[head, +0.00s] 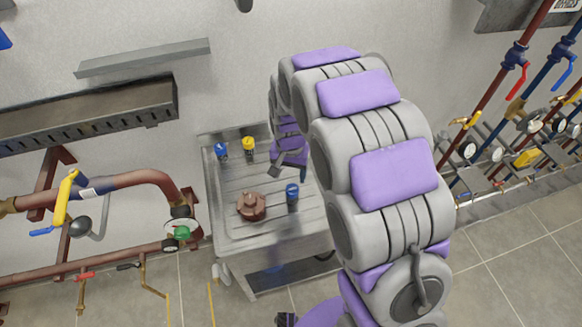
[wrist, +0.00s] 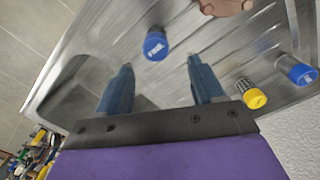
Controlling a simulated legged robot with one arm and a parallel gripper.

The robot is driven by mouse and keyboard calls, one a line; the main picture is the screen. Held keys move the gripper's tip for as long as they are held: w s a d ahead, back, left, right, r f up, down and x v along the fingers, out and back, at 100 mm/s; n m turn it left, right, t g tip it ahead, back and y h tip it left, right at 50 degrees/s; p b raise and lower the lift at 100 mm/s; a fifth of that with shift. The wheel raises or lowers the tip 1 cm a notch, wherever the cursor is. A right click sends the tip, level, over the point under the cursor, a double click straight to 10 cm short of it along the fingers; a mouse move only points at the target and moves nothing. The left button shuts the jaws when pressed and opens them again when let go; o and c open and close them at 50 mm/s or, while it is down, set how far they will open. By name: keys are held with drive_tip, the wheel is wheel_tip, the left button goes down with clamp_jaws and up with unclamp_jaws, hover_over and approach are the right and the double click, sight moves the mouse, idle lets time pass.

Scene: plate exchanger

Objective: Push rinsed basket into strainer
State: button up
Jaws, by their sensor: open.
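My gripper (wrist: 160,68) is open and empty above the metal table, its two blue-grey fingers apart. In the head view my gripper (head: 288,170) is partly hidden by my arm. A blue-capped cylinder (head: 292,196) stands at the table's right; its cap (wrist: 154,45) carries a label in the wrist view. A yellow-capped cylinder (head: 248,146), with a mesh side in the wrist view (wrist: 251,94), and another blue-capped cylinder (head: 221,150) stand at the back left. I cannot tell which is the rinsed basket. A brown round lobed part (head: 251,206) lies mid-table. I cannot clearly identify the strainer.
The ribbed metal table (head: 232,234) has bare room between the parts. Red-brown pipework (head: 130,180) with valves stands left of it. More pipes and gauges (head: 520,125) stand at the right. A slotted metal rail (head: 95,112) runs along the wall.

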sight(292, 188)
drive_tip(key=f, duration=0.2)
drive_tip(key=f+b, duration=0.1)
drive_tip(key=f, duration=0.1)
drive_tip(key=d+f, duration=0.1)
drive_tip(key=f, duration=0.1)
drive_tip(key=shift+f, duration=0.4)
drive_tip(key=shift+a+f, duration=0.35)
drive_tip(key=shift+f, duration=0.3)
drive_tip(key=shift+d+r, duration=0.1)
drive_tip(key=shift+d, duration=0.2)
drive_tip(key=c, duration=0.4)
drive_tip(key=shift+a, duration=0.15)
drive_tip(key=c, duration=0.6)
drive_tip(key=shift+c, duration=0.5)
drive_tip(key=shift+r+p, duration=1.5)
drive_tip(key=shift+r, duration=3)
